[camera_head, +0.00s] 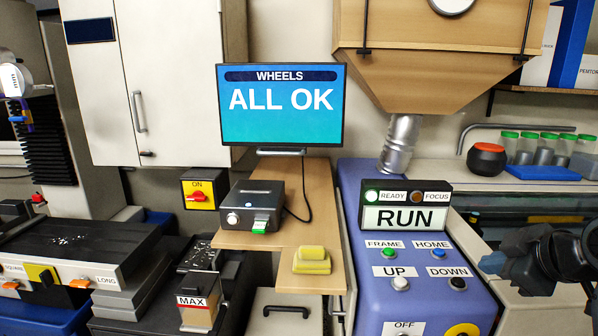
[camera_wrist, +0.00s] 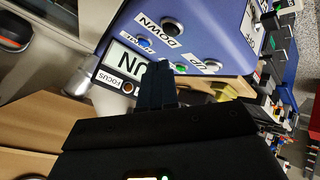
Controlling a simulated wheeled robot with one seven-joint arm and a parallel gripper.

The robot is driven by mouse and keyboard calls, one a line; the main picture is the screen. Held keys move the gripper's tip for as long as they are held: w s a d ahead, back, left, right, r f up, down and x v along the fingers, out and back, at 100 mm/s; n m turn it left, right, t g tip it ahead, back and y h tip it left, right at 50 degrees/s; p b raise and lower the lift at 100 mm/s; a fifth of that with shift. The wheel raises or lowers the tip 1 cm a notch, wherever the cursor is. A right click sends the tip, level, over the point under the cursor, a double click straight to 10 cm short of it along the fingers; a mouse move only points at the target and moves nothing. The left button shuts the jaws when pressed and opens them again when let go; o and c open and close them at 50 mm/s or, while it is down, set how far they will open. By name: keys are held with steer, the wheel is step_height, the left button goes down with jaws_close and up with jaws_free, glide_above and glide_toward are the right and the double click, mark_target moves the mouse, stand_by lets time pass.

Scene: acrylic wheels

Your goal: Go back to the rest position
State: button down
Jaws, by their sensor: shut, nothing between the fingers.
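My gripper (camera_head: 497,264) is at the right edge of the head view, its fingers pointing left beside the blue-purple machine panel (camera_head: 376,240). In the wrist view my gripper's fingers (camera_wrist: 157,72) are together and empty, in front of the panel with its buttons. The panel carries a green FRAME button (camera_head: 389,252), a blue HOME button (camera_head: 438,254), a white UP button (camera_head: 400,283) and a black DOWN button (camera_head: 458,284). The display (camera_head: 405,219) above them reads RUN, with the READY lamp lit.
A monitor (camera_head: 283,105) reads "WHEELS ALL OK". A grey box (camera_head: 256,199) and a yellow block (camera_head: 312,260) are on the wooden shelf (camera_head: 318,190). A MAX unit (camera_head: 203,290) stands lower left. A shelf with several green-capped jars (camera_head: 527,146) is behind my arm.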

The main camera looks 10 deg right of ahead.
steer(key=s+a+f+m+t, duration=0.3)
steer(key=s+a+f+m, duration=0.3)
steer(key=s+a+f, duration=0.85)
steer(key=s+a+r, duration=0.2)
steer(key=s, duration=0.5)
steer(key=s+a+r+m+t, duration=0.1)
steer(key=s+a+r, duration=0.1)
steer(key=s, duration=0.5)
steer(key=s+a+r+t, duration=0.1)
steer(key=s+a+r, duration=0.1)
steer(key=s, duration=0.6)
steer(key=shift+a+m+y+b, duration=0.3)
steer(key=shift+a, duration=0.05)
stand_by(1.9)
